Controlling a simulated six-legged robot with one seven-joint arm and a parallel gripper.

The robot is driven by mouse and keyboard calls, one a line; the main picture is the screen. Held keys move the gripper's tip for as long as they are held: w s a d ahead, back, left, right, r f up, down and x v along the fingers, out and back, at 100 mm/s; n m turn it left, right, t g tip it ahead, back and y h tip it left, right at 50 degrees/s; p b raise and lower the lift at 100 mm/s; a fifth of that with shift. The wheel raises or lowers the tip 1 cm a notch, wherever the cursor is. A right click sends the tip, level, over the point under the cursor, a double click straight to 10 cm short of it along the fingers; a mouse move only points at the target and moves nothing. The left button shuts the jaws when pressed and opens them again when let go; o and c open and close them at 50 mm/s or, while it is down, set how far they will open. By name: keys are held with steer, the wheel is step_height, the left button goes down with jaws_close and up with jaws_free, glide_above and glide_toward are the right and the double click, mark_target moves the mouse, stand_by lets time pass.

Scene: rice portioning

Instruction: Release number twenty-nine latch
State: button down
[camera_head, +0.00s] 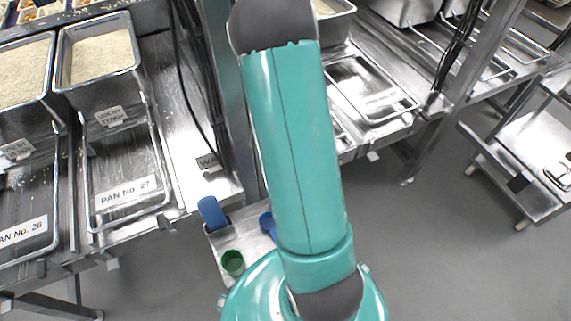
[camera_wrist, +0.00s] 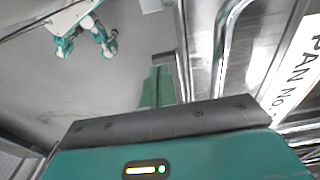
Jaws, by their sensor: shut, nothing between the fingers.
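I cannot make out the number twenty-nine latch in either view. In the wrist view, my gripper (camera_wrist: 158,86) shows as green fingers beyond its dark-edged housing, shut and empty. It points past a metal rail, with a white label (camera_wrist: 297,72) reading "PAN No." at the right; its number is cut off. In the head view my teal arm stands across the middle and hides part of the counter, and the gripper does not show. A pan label (camera_head: 126,191) reading "PAN No. 27" is on a tray left of my arm.
Pans of grain (camera_head: 100,55) stand on the steel counter at the left. A low shelf (camera_head: 243,252) holds a blue scoop (camera_head: 213,212) and a green cup (camera_head: 232,262). Another tray (camera_head: 372,86) lies right of my arm. A steel cart (camera_head: 535,150) stands at the right; the floor between is clear.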

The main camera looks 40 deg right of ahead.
steer(key=w+a+r, duration=0.2)
steer(key=a+r, duration=0.3)
steer(key=a, duration=0.2)
steer(key=shift+a+r, duration=0.15)
steer(key=shift+a, duration=0.1)
stand_by(0.6)
